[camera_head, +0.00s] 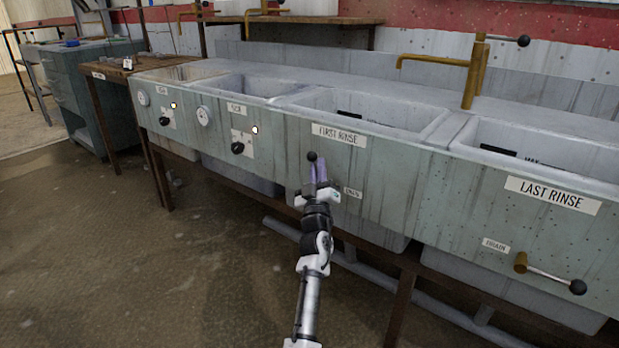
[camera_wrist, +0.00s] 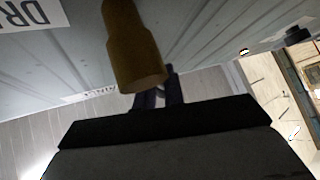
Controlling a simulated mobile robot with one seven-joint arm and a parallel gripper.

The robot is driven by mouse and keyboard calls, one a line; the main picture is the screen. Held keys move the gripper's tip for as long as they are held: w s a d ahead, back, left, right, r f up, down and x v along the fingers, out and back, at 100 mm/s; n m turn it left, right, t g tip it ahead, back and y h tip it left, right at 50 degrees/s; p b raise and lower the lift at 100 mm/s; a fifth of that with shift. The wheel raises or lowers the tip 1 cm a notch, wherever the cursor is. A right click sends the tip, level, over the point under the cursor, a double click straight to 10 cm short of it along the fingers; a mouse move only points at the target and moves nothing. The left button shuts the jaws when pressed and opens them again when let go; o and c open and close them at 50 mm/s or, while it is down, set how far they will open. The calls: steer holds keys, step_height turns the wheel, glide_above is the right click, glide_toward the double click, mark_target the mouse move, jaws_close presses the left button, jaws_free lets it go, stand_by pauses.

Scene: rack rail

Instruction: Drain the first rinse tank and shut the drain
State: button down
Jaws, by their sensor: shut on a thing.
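The first rinse tank (camera_head: 365,103) is a pale basin in the middle of the long sink unit, marked by the "FIRST RINSE" label (camera_head: 339,134). Its water level cannot be made out. On the front panel below is a small drain label (camera_head: 352,192), seen large in the wrist view (camera_wrist: 30,12). My gripper (camera_head: 319,172) is in front of the panel, left of the drain label, shut on the drain lever. The lever's black ball knob (camera_head: 312,156) shows just above the fingers. The brass valve body (camera_wrist: 132,50) is close in front of the fingers in the wrist view; the rod is mostly hidden.
The last rinse tank (camera_head: 540,145) is at right, with its own drain lever (camera_head: 548,275) sticking out rightward. A brass tap (camera_head: 470,70) stands behind. Dials and black knobs (camera_head: 238,147) are on the panel at left. The floor in front is clear.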

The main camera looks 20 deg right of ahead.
steer(key=shift+d+r, duration=0.1)
steer(key=shift+r, duration=0.1)
stand_by(0.4)
steer(key=c, duration=1.5)
jaws_free()
steer(key=shift+f, duration=0.1)
step_height(320, 180, up, 20)
steer(key=p, duration=0.9)
